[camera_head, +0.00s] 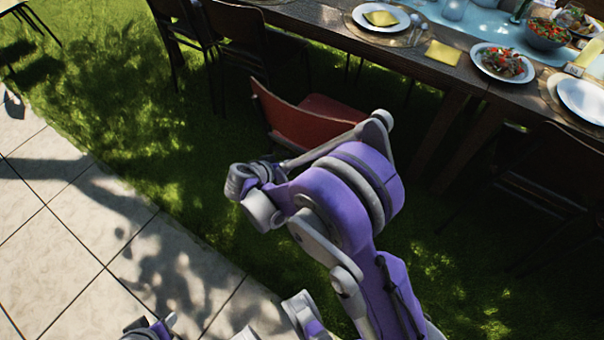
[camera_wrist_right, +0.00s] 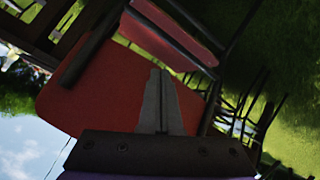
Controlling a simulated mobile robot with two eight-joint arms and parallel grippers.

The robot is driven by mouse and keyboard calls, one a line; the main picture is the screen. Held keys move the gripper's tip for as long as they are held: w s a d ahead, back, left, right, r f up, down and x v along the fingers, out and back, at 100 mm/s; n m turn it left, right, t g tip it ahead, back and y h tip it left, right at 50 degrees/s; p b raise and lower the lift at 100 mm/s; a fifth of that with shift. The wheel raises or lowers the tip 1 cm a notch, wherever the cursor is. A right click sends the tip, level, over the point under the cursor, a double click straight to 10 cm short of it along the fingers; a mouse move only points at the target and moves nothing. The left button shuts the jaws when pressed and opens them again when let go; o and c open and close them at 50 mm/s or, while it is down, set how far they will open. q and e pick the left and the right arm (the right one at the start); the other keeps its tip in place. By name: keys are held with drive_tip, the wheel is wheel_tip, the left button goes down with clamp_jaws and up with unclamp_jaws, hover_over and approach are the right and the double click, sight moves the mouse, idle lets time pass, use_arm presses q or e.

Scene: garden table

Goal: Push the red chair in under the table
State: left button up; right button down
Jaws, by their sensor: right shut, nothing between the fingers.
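The red chair (camera_head: 300,122) stands on the grass at the near side of the table (camera_head: 440,62). Its backrest faces me and its seat shows behind it, toward the table. My purple right arm covers the chair's lower right part. In the right wrist view my right gripper (camera_wrist_right: 161,78) is shut and empty, with its fingertips in front of the red chair (camera_wrist_right: 85,90). I cannot tell whether they touch it. In the head view the right fingertips are not clearly seen.
Dark chairs stand at the table's left (camera_head: 245,40) and right (camera_head: 555,165). Plates, food bowls and yellow napkins (camera_head: 443,53) lie on the table. Grass surrounds the red chair, and stone paving (camera_head: 75,240) lies at the lower left.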

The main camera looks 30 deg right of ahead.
drive_tip(key=w+a+f+m+t+h+b, duration=0.1)
drive_tip(key=w+f+m+h+b, duration=0.25)
drive_tip(key=f, duration=0.95)
drive_tip(key=w+a+f+m+t+h+b, duration=0.15)
drive_tip(key=f+m+h+b, duration=0.35)
drive_tip(key=f, duration=0.9)
use_arm(q)
wheel_tip(320, 180, down, 12)
drive_tip(key=w+b, duration=0.1)
drive_tip(key=shift+w, duration=0.3)
use_arm(e)
drive_tip(key=w+d+n, duration=0.1)
drive_tip(key=w+d, duration=0.1)
drive_tip(key=d, duration=0.4)
drive_tip(key=w+d+n+y, duration=0.1)
drive_tip(key=w+d, duration=0.1)
drive_tip(key=d, duration=0.5)
drive_tip(key=shift+w+d+r, duration=0.15)
drive_tip(key=shift+w+r, duration=0.1)
use_arm(q)
drive_tip(key=shift+w+d+r, duration=0.1)
drive_tip(key=shift+d, duration=0.15)
use_arm(e)
drive_tip(key=shift+w+d+y, duration=0.1)
drive_tip(key=shift+d+y, duration=0.05)
drive_tip(key=shift+y, duration=0.1)
